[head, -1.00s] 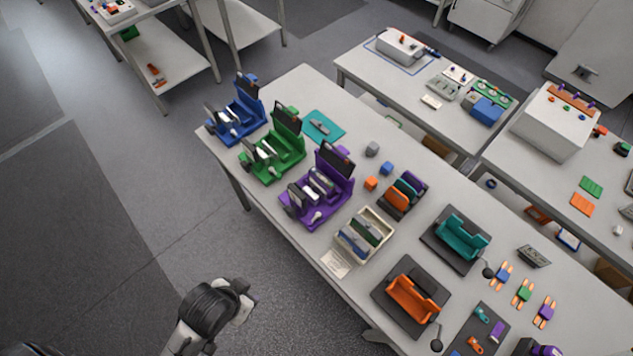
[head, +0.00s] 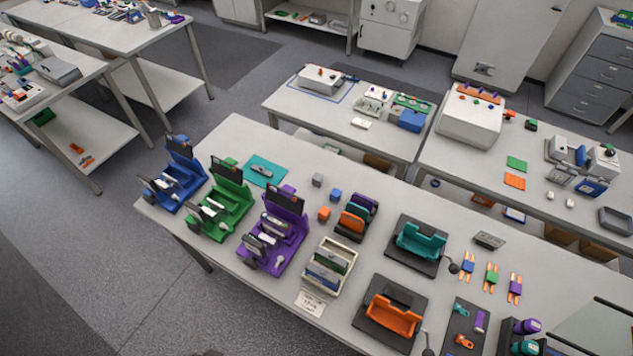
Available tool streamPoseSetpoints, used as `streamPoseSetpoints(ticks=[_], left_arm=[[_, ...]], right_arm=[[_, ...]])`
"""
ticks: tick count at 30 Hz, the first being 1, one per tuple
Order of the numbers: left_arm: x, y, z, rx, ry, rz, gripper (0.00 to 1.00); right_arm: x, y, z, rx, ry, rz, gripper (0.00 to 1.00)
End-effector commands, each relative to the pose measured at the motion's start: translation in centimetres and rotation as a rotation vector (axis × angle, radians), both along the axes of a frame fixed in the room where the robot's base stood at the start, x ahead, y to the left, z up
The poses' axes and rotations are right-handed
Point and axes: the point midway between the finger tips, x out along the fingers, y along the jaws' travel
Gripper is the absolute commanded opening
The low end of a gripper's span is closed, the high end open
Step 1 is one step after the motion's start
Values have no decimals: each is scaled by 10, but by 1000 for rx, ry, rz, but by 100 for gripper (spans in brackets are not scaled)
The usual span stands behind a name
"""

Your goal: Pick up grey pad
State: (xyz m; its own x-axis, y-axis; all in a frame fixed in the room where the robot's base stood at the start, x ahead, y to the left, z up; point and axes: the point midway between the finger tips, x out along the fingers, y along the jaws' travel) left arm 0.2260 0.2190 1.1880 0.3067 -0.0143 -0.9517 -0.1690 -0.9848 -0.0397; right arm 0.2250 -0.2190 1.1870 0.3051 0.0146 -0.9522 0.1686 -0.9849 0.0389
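No item is clearly a grey pad. Small grey pieces on the main table (head: 215,275) are a grey cube (head: 317,180), a grey object (head: 263,171) lying on a teal mat (head: 250,178), and a flat dark grey piece (head: 489,240) at the right. The cube stands near a blue cube (head: 335,195) and an orange cube (head: 324,214). Neither gripper can be made out in the head view.
Blue (head: 174,182), green (head: 220,208) and purple (head: 274,240) fixtures line the table's left side. A cream bin (head: 347,251), a teal cradle (head: 419,242) and an orange cradle (head: 394,312) stand to the right. Another table behind holds flat green (head: 516,163) and orange (head: 514,181) pieces.

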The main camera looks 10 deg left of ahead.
Motion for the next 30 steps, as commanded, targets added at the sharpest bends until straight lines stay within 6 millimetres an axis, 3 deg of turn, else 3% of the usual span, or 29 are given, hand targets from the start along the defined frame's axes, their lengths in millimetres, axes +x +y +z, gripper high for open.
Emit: streamPoseSetpoints(ticks=[9,18,30], left_arm=[[0,-3,0,-12,1,8,48],[0,-4,0,-12,1,9,74],[-1,0,0,0,2,0,74]], right_arm=[[0,1,0,4,0,-3,84],[0,3,0,10,-1,-6,84],[0,3,0,10,-1,-6,84]])
